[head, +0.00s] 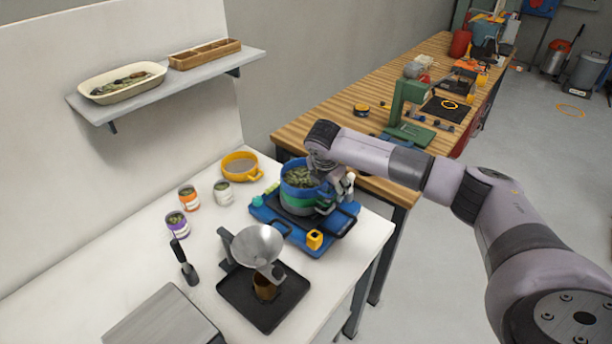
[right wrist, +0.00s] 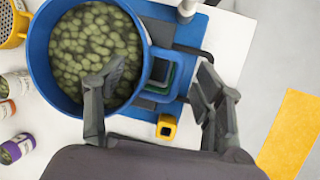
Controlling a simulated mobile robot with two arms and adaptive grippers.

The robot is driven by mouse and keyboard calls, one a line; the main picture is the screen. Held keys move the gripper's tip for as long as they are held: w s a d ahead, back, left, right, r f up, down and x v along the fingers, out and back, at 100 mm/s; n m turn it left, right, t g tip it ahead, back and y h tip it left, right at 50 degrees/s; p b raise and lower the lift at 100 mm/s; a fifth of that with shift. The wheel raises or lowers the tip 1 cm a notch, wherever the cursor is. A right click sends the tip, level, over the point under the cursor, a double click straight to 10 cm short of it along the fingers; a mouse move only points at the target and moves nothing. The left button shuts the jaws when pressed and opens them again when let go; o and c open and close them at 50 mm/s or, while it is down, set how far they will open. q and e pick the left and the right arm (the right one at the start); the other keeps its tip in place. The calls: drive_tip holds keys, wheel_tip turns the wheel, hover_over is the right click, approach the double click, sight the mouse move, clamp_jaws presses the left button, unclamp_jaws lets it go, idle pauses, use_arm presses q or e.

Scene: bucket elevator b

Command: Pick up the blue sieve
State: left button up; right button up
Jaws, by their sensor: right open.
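The blue sieve (head: 297,190) sits on top of a stack with a green band (head: 298,201) below it. In the right wrist view the sieve (right wrist: 38,55) is a round blue bowl full of green pieces, with a blue square handle tab (right wrist: 161,68) on its right side. My right gripper (head: 336,190) is at the right side of the stack. In the right wrist view the gripper (right wrist: 161,80) is open, one finger over the bowl's inside and the other right of the tab. Contact cannot be told. My left gripper is not in view.
The stack stands on a blue base (head: 336,241) with a yellow block (head: 315,239). A metal funnel (head: 258,245) over a black tray (head: 277,311) stands in front. A yellow sieve (head: 240,165) and several small jars (head: 177,224) are to the left. A wooden bench (head: 345,90) is behind.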

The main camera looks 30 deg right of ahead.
drive_tip(key=shift+w+d+f, duration=0.1)
drive_tip(key=shift+f, duration=0.4)
drive_tip(key=c, duration=1.4)
drive_tip(key=shift+r, duration=0.1)
drive_tip(key=shift+c, duration=0.2)
